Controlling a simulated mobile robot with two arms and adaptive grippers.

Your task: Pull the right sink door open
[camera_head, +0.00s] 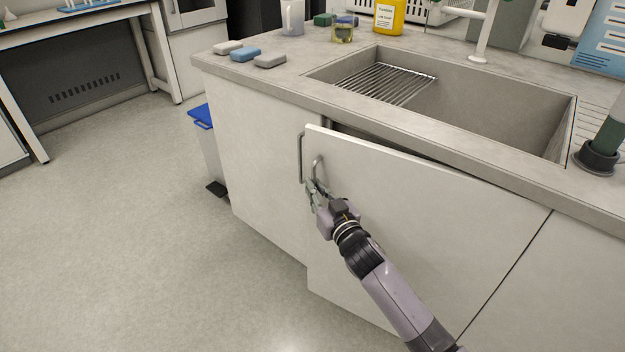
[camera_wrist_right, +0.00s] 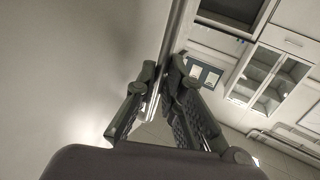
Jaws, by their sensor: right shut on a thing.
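The right sink door (camera_head: 420,215) is a pale panel under the sink, standing partly open, its left edge swung out from the cabinet. My right gripper (camera_head: 313,187) is shut on the door's metal handle (camera_head: 318,165) near the upper left edge of the door. In the right wrist view the fingers (camera_wrist_right: 165,95) close around the handle bar (camera_wrist_right: 176,40), with the door surface (camera_wrist_right: 70,70) at left. The left door (camera_head: 265,165) is closed, with its own handle (camera_head: 301,158). My left gripper is not in view.
The sink basin (camera_head: 480,100) with a wire rack (camera_head: 387,84) is set in the grey countertop (camera_head: 290,88). Sponges (camera_head: 245,54), a beaker (camera_head: 342,32) and a yellow bottle (camera_head: 389,17) stand on it. A blue-lidded bin (camera_head: 203,118) is beside the cabinet. The floor (camera_head: 140,220) at left is clear.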

